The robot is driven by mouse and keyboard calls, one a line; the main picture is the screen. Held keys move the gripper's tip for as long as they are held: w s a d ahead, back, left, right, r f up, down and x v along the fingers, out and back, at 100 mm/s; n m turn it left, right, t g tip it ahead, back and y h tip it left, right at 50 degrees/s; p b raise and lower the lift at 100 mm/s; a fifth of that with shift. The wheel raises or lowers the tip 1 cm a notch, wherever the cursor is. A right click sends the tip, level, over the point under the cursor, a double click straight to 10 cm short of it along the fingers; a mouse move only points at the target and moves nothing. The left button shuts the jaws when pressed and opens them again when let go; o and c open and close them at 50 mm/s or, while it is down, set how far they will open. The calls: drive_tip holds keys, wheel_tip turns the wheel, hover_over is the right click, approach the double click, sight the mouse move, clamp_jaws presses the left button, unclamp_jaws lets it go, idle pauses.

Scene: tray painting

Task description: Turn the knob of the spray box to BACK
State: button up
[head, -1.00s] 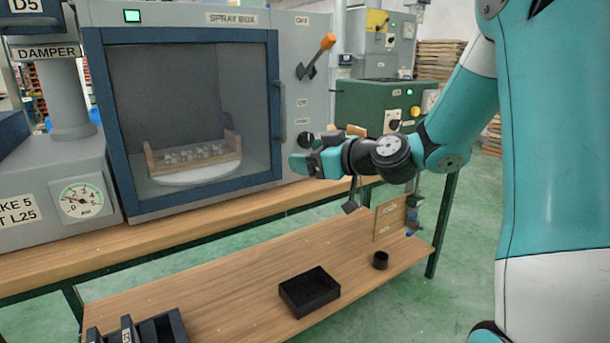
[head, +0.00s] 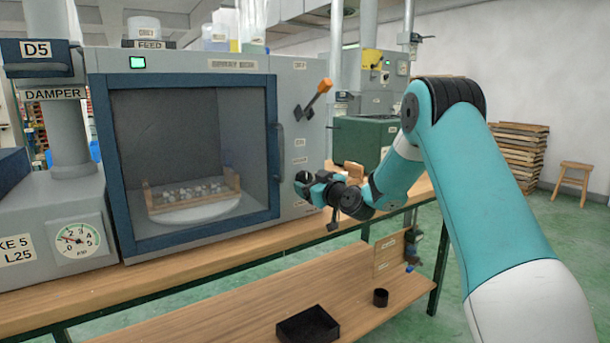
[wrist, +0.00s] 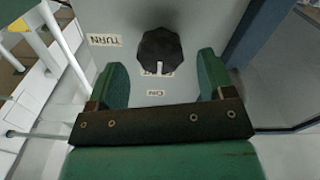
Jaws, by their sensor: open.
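The spray box (head: 290,110) is a grey cabinet with a blue-framed window, standing on the wooden bench. Its black knob (wrist: 160,48) sits on the side panel in the wrist view, with a white pointer line toward the bottom of that picture, at a label partly covered by the knob. A TURN label (wrist: 104,40) and a small ON-like label (wrist: 157,93) appear upside down beside it. My gripper (wrist: 163,78) is open, its two green fingers on either side below the knob, with nothing between them. In the head view, my gripper (head: 312,184) is close to the panel by the knob.
An orange-handled lever (head: 323,86) sticks out of the panel above my gripper. The window's door handle (head: 280,150) is to the left. A rack of pale pieces (head: 200,193) is inside. A black tray (head: 308,326) and cup (head: 380,297) are on the lower shelf.

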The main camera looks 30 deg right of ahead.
sight(306, 181)
drive_tip(key=shift+w, duration=1.55)
drive_tip(key=c, duration=0.9)
drive_tip(key=shift+a, duration=0.1)
